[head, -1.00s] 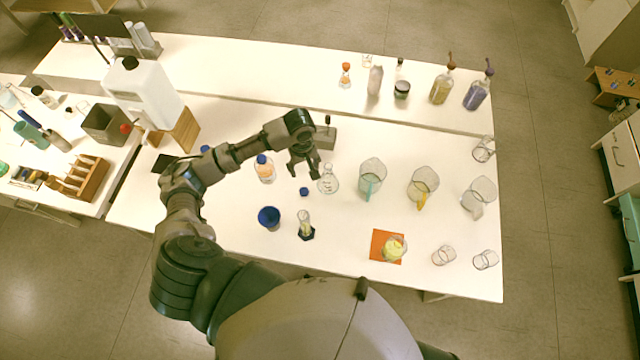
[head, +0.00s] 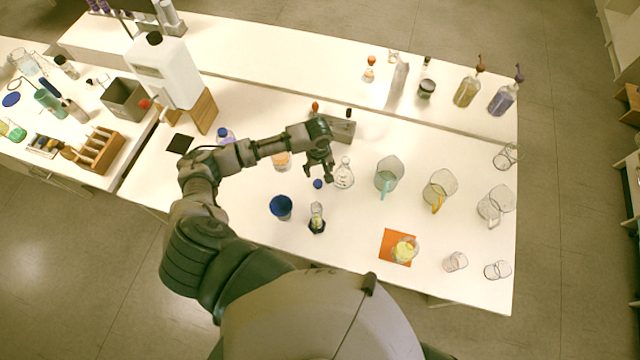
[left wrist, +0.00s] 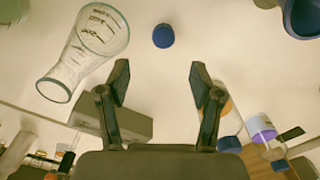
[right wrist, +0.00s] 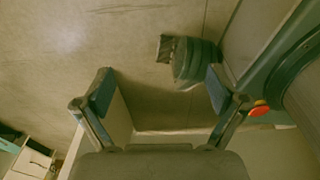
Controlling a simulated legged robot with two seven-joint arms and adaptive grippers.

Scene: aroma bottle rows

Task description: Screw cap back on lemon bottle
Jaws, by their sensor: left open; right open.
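A loose blue cap (head: 318,184) lies on the table; it also shows in the left wrist view (left wrist: 162,36). My left gripper (head: 319,176) is open and empty close above the table near it, with the cap beyond its fingertips in the left wrist view. An orange-bodied bottle (head: 281,161) stands left of my gripper, partly hidden by my arm. A slim vessel with yellow content (head: 317,213) stands below the cap in the head view. No lemon label is readable, so I cannot tell which is the lemon bottle. My right gripper (right wrist: 158,92) is open and empty over the floor.
A clear flask (head: 343,174) stands just right of the cap. A blue cup (head: 281,207) is to the lower left, a grey box (head: 340,130) behind.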

